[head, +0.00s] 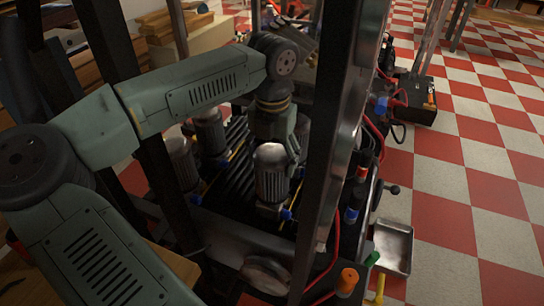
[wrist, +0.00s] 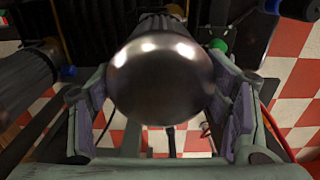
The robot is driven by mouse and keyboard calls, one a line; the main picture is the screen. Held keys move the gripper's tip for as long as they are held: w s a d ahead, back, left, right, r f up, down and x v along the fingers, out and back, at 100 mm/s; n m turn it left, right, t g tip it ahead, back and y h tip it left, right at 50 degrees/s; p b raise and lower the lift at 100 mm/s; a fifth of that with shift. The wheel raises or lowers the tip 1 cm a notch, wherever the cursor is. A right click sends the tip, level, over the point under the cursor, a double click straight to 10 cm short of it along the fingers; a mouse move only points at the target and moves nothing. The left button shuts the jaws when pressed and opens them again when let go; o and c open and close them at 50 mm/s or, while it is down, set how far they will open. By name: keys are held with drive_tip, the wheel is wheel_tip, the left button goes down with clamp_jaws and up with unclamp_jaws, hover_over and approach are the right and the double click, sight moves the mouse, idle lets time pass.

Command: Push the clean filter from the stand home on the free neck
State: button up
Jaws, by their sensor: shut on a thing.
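A filter with a shiny domed metal top and a dark ribbed body (head: 271,182) stands upright in the middle of the head view. My gripper (head: 283,148) is shut on it from above, near its dome. In the wrist view the dome (wrist: 160,75) fills the space between the purple-padded fingers of my gripper (wrist: 160,112). The filter's lower end is near a pale base beside a blue fitting (head: 286,214). I cannot tell whether it is seated. The free neck and the stand cannot be made out clearly.
Two similar canisters (head: 209,132) (head: 180,163) stand to the left; one shows at the left of the wrist view (wrist: 25,82). A dark upright post (head: 337,120) stands close on the right. A metal tray (head: 392,248) and orange-handled tool (head: 347,281) lie front right.

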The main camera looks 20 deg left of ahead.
drive_tip(key=shift+f+b, duration=0.65)
drive_tip(key=shift+f, duration=0.25)
drive_tip(key=o, duration=1.2)
